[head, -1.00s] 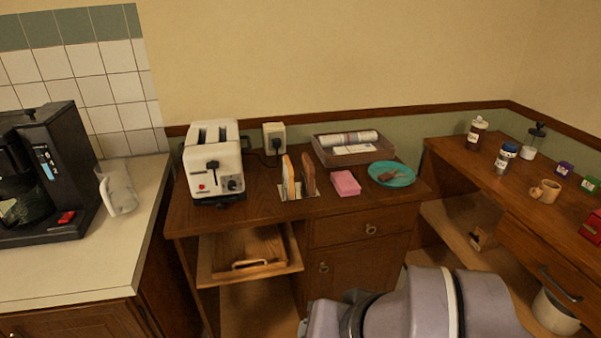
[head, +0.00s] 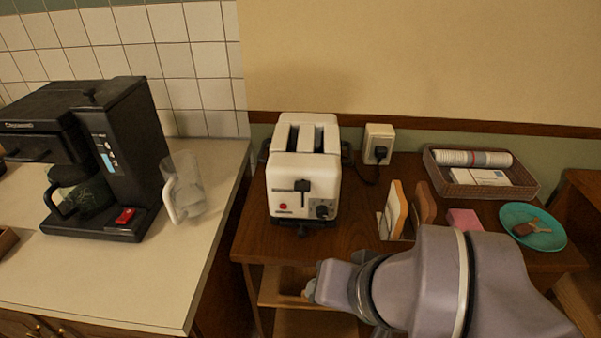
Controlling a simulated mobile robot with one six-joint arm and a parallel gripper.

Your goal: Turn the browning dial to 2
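A white two-slot toaster (head: 303,172) stands on the dark wooden cabinet top, its front facing me. The browning dial (head: 322,210) is a small dark knob at the lower right of its front. The dial's setting is too small to read. A black lever (head: 302,186) sits at the front's middle and a red button (head: 283,207) at lower left. My arm reaches in from the lower right, in front of and below the toaster, apart from it. My gripper (head: 311,287) shows only in part at the arm's left end; its fingers cannot be made out.
Bread slices in a rack (head: 397,212) stand right of the toaster, near a pink block (head: 463,220) partly behind my arm. A wall outlet (head: 378,143) with a plug, a basket (head: 480,188) and a teal plate (head: 533,227) are beyond. A coffee maker (head: 125,155) and clear jug (head: 185,190) stand left.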

